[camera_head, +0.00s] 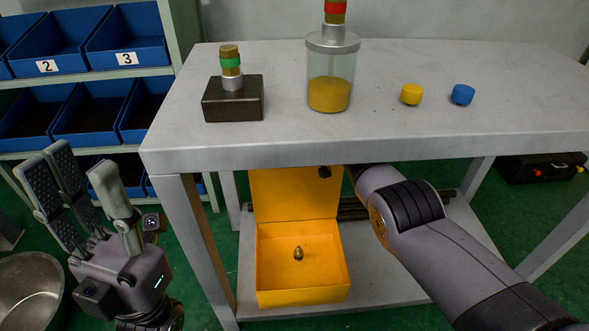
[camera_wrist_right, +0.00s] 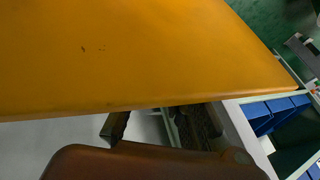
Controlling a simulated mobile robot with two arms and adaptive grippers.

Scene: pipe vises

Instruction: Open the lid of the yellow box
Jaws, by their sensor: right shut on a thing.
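The yellow box (camera_head: 302,297) stands on the lower shelf under the table. Its lid (camera_head: 290,197) is raised and stands about upright at the back, so the inside shows. A small dark metal piece (camera_head: 298,253) lies in the box. My right arm reaches under the tabletop from the right. A dark tip of my right gripper (camera_head: 324,172) shows at the lid's upper right edge, and the rest is hidden. In the right wrist view the yellow lid (camera_wrist_right: 140,50) fills the top, close to the camera. My left gripper (camera_head: 78,172) is open and empty at the left.
The tabletop (camera_head: 430,130) above holds a dark block with a fitting (camera_head: 232,100), a glass jar (camera_head: 330,95), a yellow cap (camera_head: 412,94) and a blue cap (camera_head: 462,94). Blue bins (camera_head: 125,42) stand on a rack at left. A metal bowl (camera_head: 25,295) is at lower left.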

